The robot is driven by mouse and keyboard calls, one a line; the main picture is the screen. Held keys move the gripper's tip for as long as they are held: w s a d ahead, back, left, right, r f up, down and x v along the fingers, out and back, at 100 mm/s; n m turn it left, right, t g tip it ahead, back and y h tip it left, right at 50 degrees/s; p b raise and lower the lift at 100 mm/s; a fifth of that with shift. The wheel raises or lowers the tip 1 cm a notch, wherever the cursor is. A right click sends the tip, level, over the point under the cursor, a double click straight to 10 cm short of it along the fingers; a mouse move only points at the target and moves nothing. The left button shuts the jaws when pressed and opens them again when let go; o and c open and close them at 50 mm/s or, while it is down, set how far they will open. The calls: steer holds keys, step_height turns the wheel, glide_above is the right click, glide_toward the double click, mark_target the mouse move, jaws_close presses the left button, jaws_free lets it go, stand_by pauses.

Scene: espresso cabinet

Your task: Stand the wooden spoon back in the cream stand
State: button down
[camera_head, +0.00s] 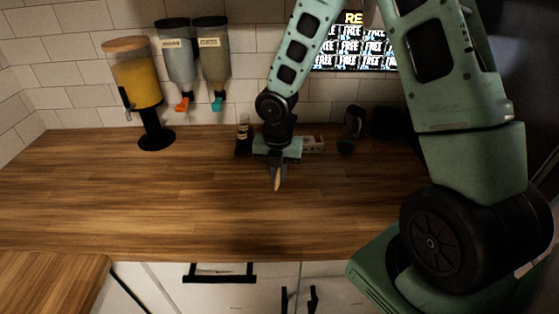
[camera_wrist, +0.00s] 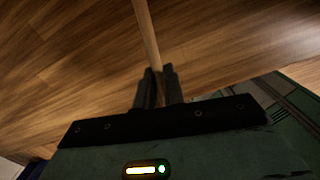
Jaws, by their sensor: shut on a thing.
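My gripper (camera_head: 278,170) is above the wooden counter, pointing down, with its fingers shut on the wooden spoon (camera_head: 277,183). Only a short, light brown end of the spoon shows below the fingers in the head view. In the wrist view, the spoon's thin pale shaft (camera_wrist: 147,30) runs from between the fingertips of my gripper (camera_wrist: 160,72) to the top edge of the picture. The rest of the spoon is hidden by the gripper. I cannot make out the cream stand in either view.
A small dark bottle (camera_head: 243,136) and a pale box with red marks (camera_head: 313,143) stand close behind my gripper. A dark, green-ended object (camera_head: 350,130) is to the right. A juice dispenser (camera_head: 136,85) stands at left. The front and left counter (camera_head: 150,195) is clear.

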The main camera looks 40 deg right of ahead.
mark_target(278, 205)
steer(key=shift+w+f, duration=0.2)
steer(key=shift+w, duration=0.05)
step_height(278, 205, down, 9)
steer(key=shift+f, duration=0.2)
steer(key=shift+f+b, duration=0.15)
steer(key=shift+b, duration=0.2)
steer(key=c, duration=1.5)
jaws_free()
